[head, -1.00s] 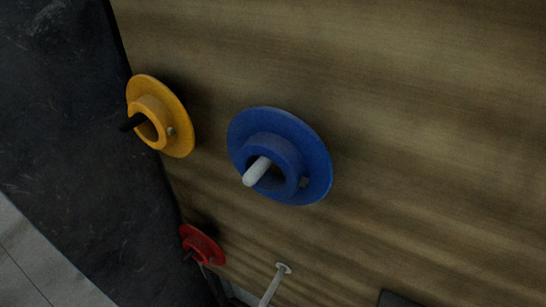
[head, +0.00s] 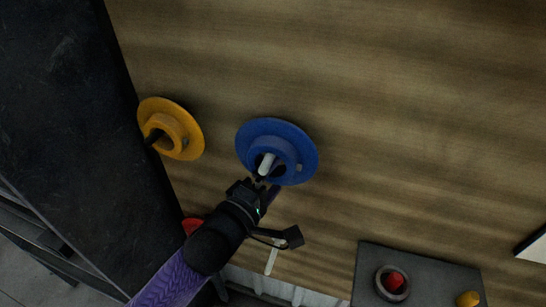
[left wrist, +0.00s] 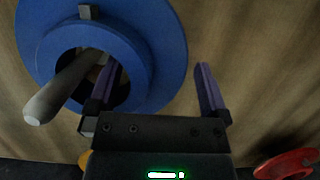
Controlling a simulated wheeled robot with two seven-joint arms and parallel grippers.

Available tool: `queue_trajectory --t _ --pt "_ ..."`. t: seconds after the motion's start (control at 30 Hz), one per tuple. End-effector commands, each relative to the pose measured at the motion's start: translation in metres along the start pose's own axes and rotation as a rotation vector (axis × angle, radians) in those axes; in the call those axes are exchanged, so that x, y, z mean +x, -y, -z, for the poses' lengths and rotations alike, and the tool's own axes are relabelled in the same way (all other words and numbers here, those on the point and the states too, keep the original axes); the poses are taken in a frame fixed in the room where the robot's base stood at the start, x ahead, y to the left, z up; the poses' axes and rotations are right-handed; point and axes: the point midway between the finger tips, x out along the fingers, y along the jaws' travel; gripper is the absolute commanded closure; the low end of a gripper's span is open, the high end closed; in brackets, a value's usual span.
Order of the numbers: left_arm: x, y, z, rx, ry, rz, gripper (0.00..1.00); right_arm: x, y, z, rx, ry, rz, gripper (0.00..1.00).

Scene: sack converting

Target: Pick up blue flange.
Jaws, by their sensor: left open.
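The blue flange (head: 290,140) hangs on a light grey peg (head: 267,164) on the wooden board. It is a wide disc with a raised ring collar around a hole. It also fills the upper left of the left wrist view (left wrist: 165,50), with the peg (left wrist: 55,92) through the hole. My left gripper (head: 266,186) is open at the lower edge of the flange. In the left wrist view the left finger overlaps the collar and hole, and the right finger is right of the disc. Whether a finger touches the flange I cannot tell. My right gripper is not in view.
A yellow flange (head: 185,120) hangs on a dark peg to the left. A red flange (head: 191,225) is partly hidden behind my left arm. An empty pale peg (head: 271,262) is below. A grey box (head: 425,270) with a red button stands lower right.

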Motion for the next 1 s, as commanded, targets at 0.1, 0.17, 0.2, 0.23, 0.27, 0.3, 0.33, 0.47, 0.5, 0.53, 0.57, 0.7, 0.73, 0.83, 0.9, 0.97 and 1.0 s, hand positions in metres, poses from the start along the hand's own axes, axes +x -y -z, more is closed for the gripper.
queue_trajectory --t 0.1,0.17,0.2,0.23,0.27,0.3,0.33,0.47,0.5,0.53,0.57,0.7,0.73,0.83,0.9,0.97,1.0 --pt "0.0101 -0.0003 -0.0004 0.002 0.001 0.0 0.0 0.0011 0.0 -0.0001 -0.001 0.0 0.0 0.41" --pt "0.0105 -0.0001 -0.0004 0.002 0.001 0.001 0.0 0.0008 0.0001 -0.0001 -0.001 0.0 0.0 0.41" --pt "0.0102 -0.0001 -0.0003 0.001 0.0 0.001 0.0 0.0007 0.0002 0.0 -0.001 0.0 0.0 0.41" --pt "0.0102 -0.0001 -0.0003 0.001 0.0 0.001 0.0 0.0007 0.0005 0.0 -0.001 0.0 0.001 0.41" --pt "0.0101 -0.0002 -0.0003 0.001 0.0 0.001 0.0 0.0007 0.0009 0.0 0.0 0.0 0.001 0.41" --pt "0.01 -0.0002 -0.0003 0.001 0.0 0.001 0.04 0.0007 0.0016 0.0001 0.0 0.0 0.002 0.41" --pt "0.01 -0.0002 -0.0003 0.002 0.0 0.001 0.11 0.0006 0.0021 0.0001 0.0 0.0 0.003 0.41" --pt "0.0099 -0.0002 -0.0002 0.002 0.0 0.001 0.38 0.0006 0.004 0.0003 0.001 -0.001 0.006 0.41" --pt "0.0098 -0.0002 -0.0002 0.002 0.0 0.001 0.47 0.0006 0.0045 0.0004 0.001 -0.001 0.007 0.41" --pt "0.0098 -0.0002 -0.0002 0.001 0.0 0.001 0.53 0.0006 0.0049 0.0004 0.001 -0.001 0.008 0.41" --pt "0.0098 -0.0002 -0.0002 0.002 0.0 0.001 0.59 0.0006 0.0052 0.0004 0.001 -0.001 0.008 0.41" --pt "0.0097 0.0 -0.0002 0.002 0.0 0.001 0.89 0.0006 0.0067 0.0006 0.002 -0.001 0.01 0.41" --pt "0.0097 0.0001 -0.0002 0.002 0.0 0.001 0.95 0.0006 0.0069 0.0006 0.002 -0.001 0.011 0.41" --pt "0.0096 0.0002 -0.0002 0.001 0.0 0.002 1.0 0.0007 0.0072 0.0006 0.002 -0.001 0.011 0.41" --pt "0.0096 0.0003 -0.0002 0.001 0.0 0.002 1.0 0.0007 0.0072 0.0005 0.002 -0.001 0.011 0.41" --pt "0.0096 0.0003 -0.0002 0.001 0.0 0.002 1.0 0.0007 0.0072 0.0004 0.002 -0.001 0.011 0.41" --pt "0.0096 0.0004 -0.0002 0.001 0.0 0.002 1.0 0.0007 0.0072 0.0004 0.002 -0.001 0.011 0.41"
